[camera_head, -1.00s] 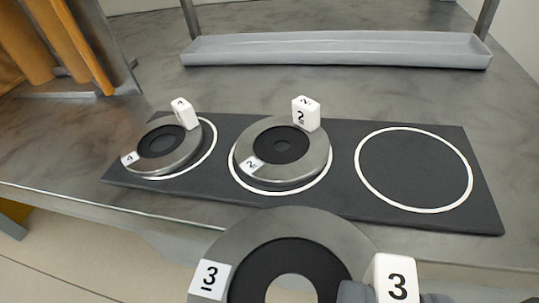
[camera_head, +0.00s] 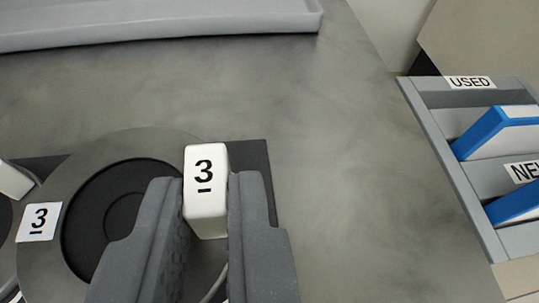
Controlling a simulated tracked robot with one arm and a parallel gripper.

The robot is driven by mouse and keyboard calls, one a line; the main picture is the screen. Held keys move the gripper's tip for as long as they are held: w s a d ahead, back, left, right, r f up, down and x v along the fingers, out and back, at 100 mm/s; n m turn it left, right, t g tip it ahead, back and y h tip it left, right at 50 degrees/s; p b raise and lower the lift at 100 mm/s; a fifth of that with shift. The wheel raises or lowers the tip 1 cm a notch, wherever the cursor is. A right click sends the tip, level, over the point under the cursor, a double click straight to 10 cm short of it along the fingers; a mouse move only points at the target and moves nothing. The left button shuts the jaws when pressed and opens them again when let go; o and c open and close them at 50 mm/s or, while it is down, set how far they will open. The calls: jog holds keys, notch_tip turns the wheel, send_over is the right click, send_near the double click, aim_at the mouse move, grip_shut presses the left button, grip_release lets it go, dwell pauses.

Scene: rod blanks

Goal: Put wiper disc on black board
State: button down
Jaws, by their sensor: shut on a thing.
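The wiper disc numbered 3 (camera_head: 90,215), a grey metal ring with a black inner ring, is at the lower left over the right end of the black board (camera_head: 258,165). My gripper (camera_head: 206,190) is shut on the disc's white tab, marked 3. Part of a white circle line on the board (camera_head: 214,287) shows past the disc's lower right edge. The dark board shows through the disc's centre hole. I cannot tell whether the disc touches the board. My fingers hide part of the disc's right side.
At the left edge, a neighbouring disc's white tab (camera_head: 14,181) is partly in view, close to disc 3. A grey tray (camera_head: 160,28) lies at the back. A grey rack (camera_head: 440,140) labelled USED and NEW holds blue-and-white items at right. The bench between is clear.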

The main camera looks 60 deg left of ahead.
jog(key=shift+w+a+f, duration=0.1)
jog(key=shift+w+a, duration=0.15)
notch_tip(320, 180, down, 4)
jog(key=shift+r+b, duration=0.25)
jog(key=shift+b, duration=0.65)
jog(key=shift+r, duration=0.1)
jog(key=c, duration=1.5)
grip_release()
jog(key=shift+o, duration=0.2)
jog(key=p+v, duration=0.3)
jog(key=v, duration=0.9)
